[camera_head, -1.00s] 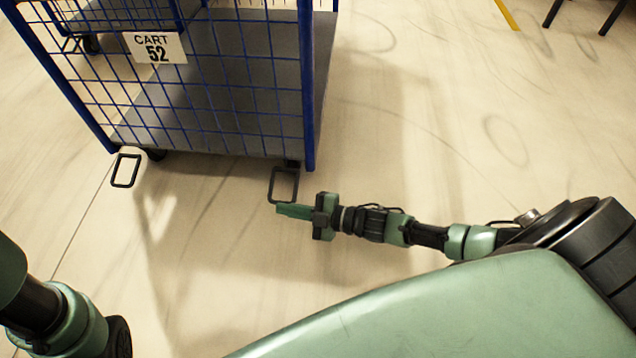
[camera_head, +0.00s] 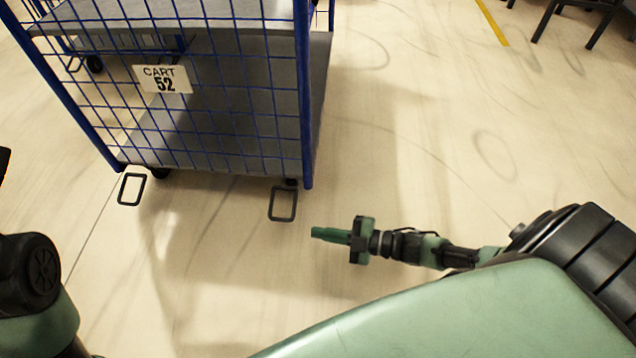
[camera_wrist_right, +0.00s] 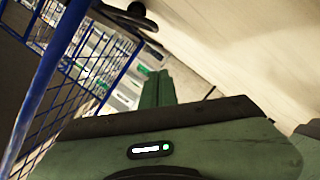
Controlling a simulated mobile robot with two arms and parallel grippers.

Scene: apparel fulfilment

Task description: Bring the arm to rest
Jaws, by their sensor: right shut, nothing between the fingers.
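My right gripper (camera_head: 318,233) is in the head view, right of the middle, at the end of my green and black right arm. Its fingers are together with nothing between them, and they point left. It is apart from the blue cart, just below and right of the cart's near right corner. In the right wrist view the green fingers (camera_wrist_right: 157,88) also show closed and empty. Part of my left arm shows at the left edge of the head view; its gripper is outside the picture.
A blue wire cart (camera_head: 306,150) with a "CART 52" label (camera_head: 163,79) stands at upper left. Two black loops, left (camera_head: 131,189) and right (camera_head: 283,204), show at its near side. Dark furniture legs (camera_head: 545,22) stand at upper right. The floor right of the cart is clear.

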